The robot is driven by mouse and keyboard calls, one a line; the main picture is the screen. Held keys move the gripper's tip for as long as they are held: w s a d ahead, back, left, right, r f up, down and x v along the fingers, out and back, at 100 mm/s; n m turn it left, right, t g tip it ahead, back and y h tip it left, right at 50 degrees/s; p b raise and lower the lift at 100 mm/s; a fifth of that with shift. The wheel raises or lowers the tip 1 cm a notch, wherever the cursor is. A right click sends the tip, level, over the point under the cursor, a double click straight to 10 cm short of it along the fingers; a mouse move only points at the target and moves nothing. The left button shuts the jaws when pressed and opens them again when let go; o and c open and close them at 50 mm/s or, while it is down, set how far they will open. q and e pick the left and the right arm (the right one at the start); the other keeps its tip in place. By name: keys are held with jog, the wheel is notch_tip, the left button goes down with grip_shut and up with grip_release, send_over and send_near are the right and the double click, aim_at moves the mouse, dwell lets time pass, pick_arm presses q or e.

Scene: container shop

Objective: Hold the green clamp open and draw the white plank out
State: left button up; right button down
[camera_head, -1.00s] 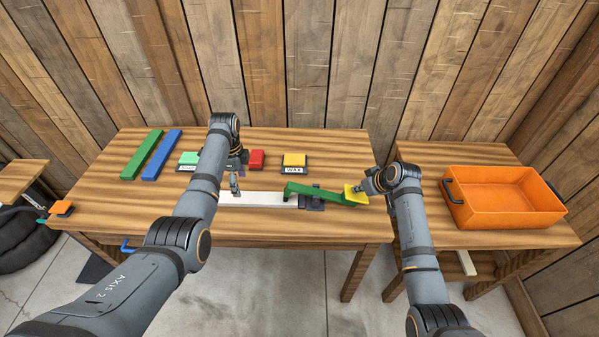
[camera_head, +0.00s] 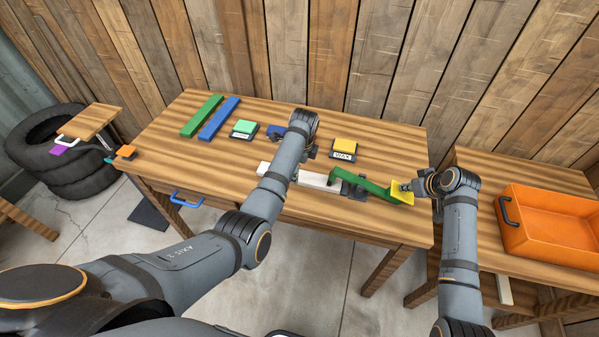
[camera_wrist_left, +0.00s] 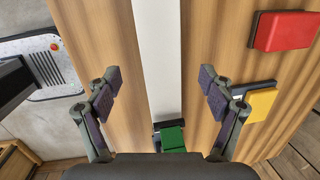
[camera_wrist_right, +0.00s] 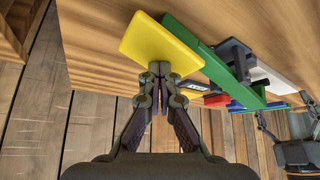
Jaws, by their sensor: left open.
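The white plank (camera_head: 315,179) lies flat on the table, its right end at the green clamp (camera_head: 370,187). The clamp's green lever ends in a yellow pad (camera_head: 403,192); whether its jaw is open I cannot tell. My left gripper is open and empty above the plank, which runs between its spread fingers (camera_wrist_left: 160,78) in the left wrist view; the arm hides most of this gripper in the head view. My right gripper (camera_head: 405,186) is shut, its fingertips (camera_wrist_right: 158,72) together at the yellow pad, apparently touching it.
Green and blue bars (camera_head: 203,115) lie at the table's back left. Green (camera_head: 245,127) and yellow (camera_head: 345,146) blocks sit on dark bases behind the plank; a red block (camera_wrist_left: 282,31) shows in the left wrist view. An orange bin (camera_head: 550,250) stands on the right table.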

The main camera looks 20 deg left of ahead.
pick_arm(q)
jog(key=shift+w+a+f, duration=0.1)
jog(key=shift+w+f, duration=0.1)
jog(key=shift+f, duration=0.95)
jog(key=shift+w+a+f, duration=0.1)
jog(key=shift+w+f, duration=0.05)
jog(key=shift+f, duration=0.95)
pick_arm(e)
jog(key=shift+s+f, duration=0.1)
pick_arm(q)
jog(key=c, duration=1.3)
jog(key=shift+r, duration=0.15)
grip_shut()
jog(key=shift+a, duration=3.3)
jog(key=shift+r, duration=3.55)
